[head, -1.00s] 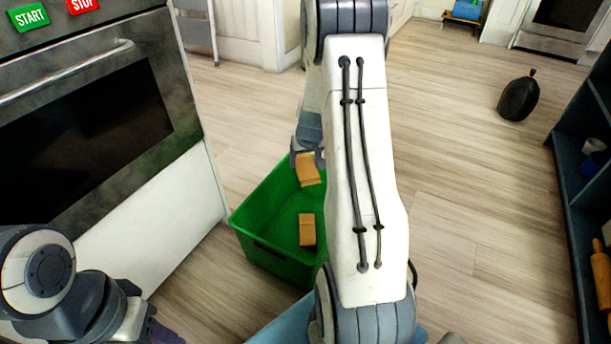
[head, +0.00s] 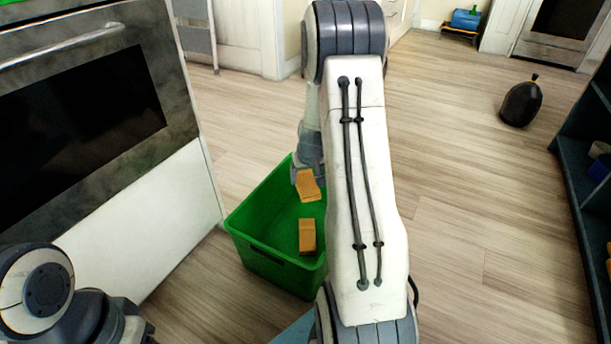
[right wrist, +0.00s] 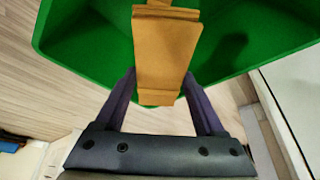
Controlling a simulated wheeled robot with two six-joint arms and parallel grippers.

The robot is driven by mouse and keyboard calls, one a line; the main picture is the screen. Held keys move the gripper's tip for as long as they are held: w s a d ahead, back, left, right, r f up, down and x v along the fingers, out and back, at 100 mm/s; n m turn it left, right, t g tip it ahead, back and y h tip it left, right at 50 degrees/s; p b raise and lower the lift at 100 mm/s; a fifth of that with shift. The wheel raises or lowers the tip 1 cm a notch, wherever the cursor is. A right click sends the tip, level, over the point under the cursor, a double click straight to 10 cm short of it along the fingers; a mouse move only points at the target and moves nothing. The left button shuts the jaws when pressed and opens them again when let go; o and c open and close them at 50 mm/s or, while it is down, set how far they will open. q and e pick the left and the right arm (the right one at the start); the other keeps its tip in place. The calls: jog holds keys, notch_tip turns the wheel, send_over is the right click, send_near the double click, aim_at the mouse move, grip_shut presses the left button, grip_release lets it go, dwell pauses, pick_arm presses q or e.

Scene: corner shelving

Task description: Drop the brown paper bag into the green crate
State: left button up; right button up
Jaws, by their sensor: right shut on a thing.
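My right gripper (right wrist: 160,100) is shut on a brown paper bag (right wrist: 165,50), which hangs between its two dark fingers over the green crate. The bag also shows in the head view (head: 308,186), near the crate's far side and above its floor. The green crate (head: 272,266) stands on the floor in front of the oven; its green wall also fills the top of the right wrist view (right wrist: 85,45). A second brown, bag-like thing (head: 307,237) lies inside the crate. My right forearm hides the crate's right side. My left arm shows at the lower left, its fingers out of frame.
The oven (head: 80,120) stands close on the crate's left. A dark shelf (head: 582,190) runs along the right edge. A dark rounded vase-like thing (head: 521,103) stands on the floor at the back right. The wooden floor between is clear.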

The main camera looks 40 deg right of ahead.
jog(key=o, duration=1.3)
jog(key=p+v, duration=0.6)
jog(key=v, duration=0.4)
jog(key=shift+s+r, duration=0.1)
jog(key=shift+r, duration=0.1)
jog(key=s+a+r+n+y+p, duration=0.15)
jog(key=a+r, duration=0.25)
jog(key=a, duration=0.4)
jog(key=s+a+r+n+g+p, duration=0.1)
jog(key=a+r+n+p, duration=0.2)
jog(key=a, duration=0.5)
jog(key=s+a+r+n+y+p, duration=0.1)
jog(key=a+r+p, duration=0.1)
jog(key=a+r, duration=0.5)
jog(key=s+a+r+n+g+p, duration=0.2)
jog(key=s+a+r+n+p, duration=0.15)
jog(key=s+a, duration=0.5)
jog(key=s+a+r+n+g+p, duration=0.1)
jog(key=s+a+r+n+p, duration=0.3)
jog(key=s, duration=0.7)
jog(key=shift+m, duration=0.5)
jog(key=r+p, duration=1.2)
jog(key=r, duration=0.1)
jog(key=r+p, duration=1.2)
jog(key=r, duration=0.1)
jog(key=r+p, duration=1.2)
jog(key=r, duration=0.1)
jog(key=shift+s+a+p, duration=0.3)
